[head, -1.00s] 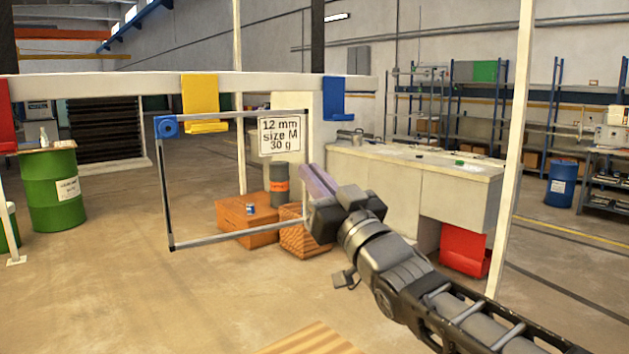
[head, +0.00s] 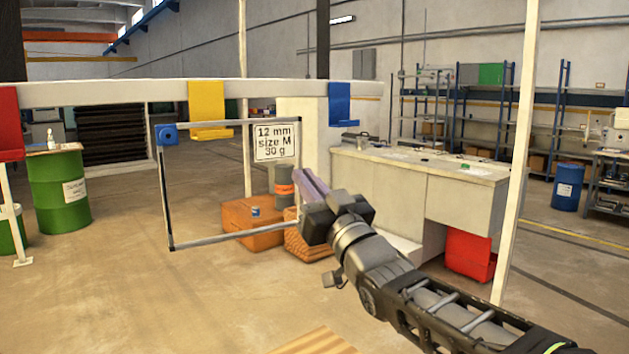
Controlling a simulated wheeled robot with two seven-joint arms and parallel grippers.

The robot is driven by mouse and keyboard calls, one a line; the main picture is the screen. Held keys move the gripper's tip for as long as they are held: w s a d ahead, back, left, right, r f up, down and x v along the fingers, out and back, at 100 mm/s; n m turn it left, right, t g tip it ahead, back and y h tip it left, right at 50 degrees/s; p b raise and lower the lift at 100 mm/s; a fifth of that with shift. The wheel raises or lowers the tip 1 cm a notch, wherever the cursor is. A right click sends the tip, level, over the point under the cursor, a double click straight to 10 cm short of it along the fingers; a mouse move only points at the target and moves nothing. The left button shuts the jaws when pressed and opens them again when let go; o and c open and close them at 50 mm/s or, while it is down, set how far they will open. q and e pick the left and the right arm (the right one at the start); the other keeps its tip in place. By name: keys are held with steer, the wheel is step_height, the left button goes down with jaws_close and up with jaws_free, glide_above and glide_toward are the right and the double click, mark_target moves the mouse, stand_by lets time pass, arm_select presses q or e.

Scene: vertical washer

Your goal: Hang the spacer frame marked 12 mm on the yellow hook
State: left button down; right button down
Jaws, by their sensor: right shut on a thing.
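The spacer frame (head: 213,237) is a thin rectangular outline with a blue corner block at its top left. A white label on it reads 12 mm, size M, 30 g. My right gripper (head: 312,194) is shut on the frame's right side and holds it upright in the air. The yellow hook (head: 206,106) hangs from a white horizontal rail. In the picture the frame's top bar lies close to the hook's lower lip; I cannot tell whether they touch or how far apart they are in depth. My left gripper is not in view.
A red hook (head: 10,122) is at the left end of the white rail (head: 275,90), and a blue hook (head: 340,103) is right of the yellow one. A white post (head: 515,150) stands right. A green barrel (head: 60,195) and orange boxes (head: 245,222) stand on the floor behind.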

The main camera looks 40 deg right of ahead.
steer(key=w, duration=0.9)
steer(key=shift+w+f+p, duration=0.25)
steer(key=shift+p, duration=0.05)
steer(key=shift+d, duration=0.1)
steer(key=shift+w+f+b, duration=0.1)
steer(key=shift+b, duration=0.35)
stand_by(0.8)
steer(key=shift+f+b, duration=0.85)
steer(key=shift+b, duration=0.25)
stand_by(0.5)
steer(key=c, duration=1.5)
jaws_free()
